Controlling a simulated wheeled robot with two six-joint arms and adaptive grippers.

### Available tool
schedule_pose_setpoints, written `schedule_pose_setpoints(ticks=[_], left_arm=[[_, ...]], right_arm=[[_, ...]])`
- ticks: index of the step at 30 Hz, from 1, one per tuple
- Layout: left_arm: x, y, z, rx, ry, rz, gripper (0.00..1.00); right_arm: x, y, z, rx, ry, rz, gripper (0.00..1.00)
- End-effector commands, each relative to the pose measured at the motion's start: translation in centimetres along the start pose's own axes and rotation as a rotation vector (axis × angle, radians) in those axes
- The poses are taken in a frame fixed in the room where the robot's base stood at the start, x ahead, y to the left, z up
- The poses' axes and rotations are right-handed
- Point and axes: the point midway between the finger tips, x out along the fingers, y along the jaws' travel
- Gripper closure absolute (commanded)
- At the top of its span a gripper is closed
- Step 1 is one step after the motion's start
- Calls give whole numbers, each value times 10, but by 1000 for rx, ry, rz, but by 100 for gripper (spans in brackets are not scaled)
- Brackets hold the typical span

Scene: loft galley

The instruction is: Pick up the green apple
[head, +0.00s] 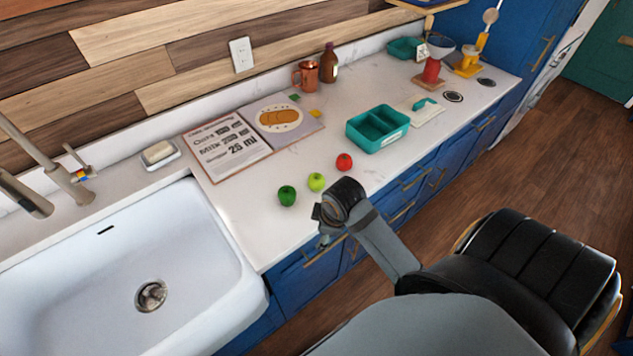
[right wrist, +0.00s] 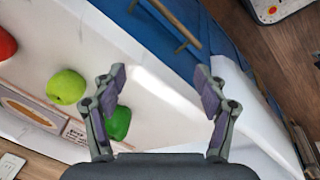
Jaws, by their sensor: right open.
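The green apple (head: 316,182) sits on the pale counter, between a dark green item that looks like a pepper (head: 287,195) and a red tomato or apple (head: 344,162). My right gripper (head: 322,224) is over the counter's front edge, in front of the apple and apart from it. In the right wrist view its jaws (right wrist: 160,78) are open with nothing between them. There the apple (right wrist: 67,87) lies left of the left finger, and the dark green item (right wrist: 118,122) is partly behind that finger. My left gripper is not in view.
A white sink (head: 190,270) lies left of the fruit. An open recipe book (head: 228,150) lies behind them. A teal divided box (head: 378,128) stands to the right. A copper mug (head: 306,76) and brown bottle (head: 329,63) stand at the back.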

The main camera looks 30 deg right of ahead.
Motion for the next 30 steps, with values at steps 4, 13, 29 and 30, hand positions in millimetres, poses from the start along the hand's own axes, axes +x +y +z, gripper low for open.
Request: schedule_pose_setpoints(ticks=[4,13,29,30], left_arm=[[0,1,0,-1,0,2,60],[0,2,0,-1,0,3,60],[23,4,2,-1,0,3,60],[30,5,3,-1,0,3,60]], right_arm=[[-2,33,-18,-332,-4,-21,27],[-41,128,-50,-1223,17,-95,27],[-40,154,-54,-1527,51,-121,27],[-33,153,-53,-1527,51,-121,27]])
